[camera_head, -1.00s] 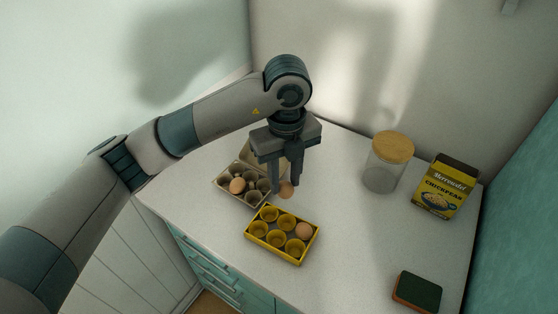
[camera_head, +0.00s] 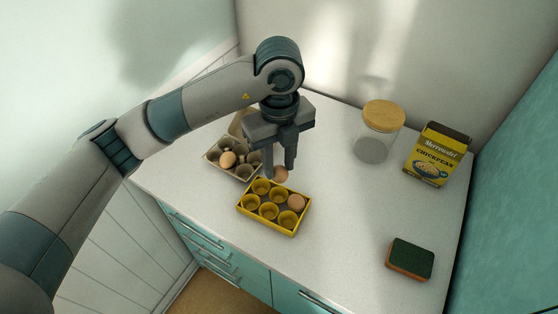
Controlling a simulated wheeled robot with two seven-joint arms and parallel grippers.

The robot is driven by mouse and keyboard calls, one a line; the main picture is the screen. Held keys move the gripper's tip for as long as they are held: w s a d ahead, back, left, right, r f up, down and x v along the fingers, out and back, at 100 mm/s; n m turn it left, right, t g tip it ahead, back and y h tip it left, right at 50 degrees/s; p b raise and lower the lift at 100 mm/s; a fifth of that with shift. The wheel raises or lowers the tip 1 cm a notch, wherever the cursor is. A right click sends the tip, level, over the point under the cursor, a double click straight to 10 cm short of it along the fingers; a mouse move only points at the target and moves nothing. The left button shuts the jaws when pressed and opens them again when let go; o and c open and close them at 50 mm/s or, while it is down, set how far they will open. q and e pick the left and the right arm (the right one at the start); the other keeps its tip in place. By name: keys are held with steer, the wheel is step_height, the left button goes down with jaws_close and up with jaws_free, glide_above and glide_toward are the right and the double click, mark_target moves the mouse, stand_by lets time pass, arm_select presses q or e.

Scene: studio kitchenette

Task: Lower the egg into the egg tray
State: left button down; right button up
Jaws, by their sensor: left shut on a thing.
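The yellow egg tray (camera_head: 266,228) stands on the counter with two rows of cups. One brown egg sits in its right-hand far cup (camera_head: 296,202); the other cups look empty. My left gripper (camera_head: 280,172) points down and is shut on another brown egg (camera_head: 280,175). That egg is just behind the tray's far edge in the picture, seemingly above the counter; its exact height is hard to tell. The fingers partly hide it. My right gripper is not in view.
An open grey egg carton (camera_head: 212,158) with an egg in it (camera_head: 227,159) stands behind and left of the tray. A glass jar with a wooden lid (camera_head: 383,115), a chickpea box (camera_head: 436,155) and a sponge (camera_head: 410,258) stand to the right. Counter between tray and sponge is clear.

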mark_target(279, 167)
arm_select(q)
steer(key=shift+f, duration=0.15)
steer(key=shift+f+b, duration=1.25)
stand_by(0.5)
steer(key=shift+f, duration=0.35)
steer(key=shift+f+b, duration=1.2)
steer(key=shift+b, duration=0.15)
stand_by(0.7)
steer(key=c, duration=1.4)
jaws_free()
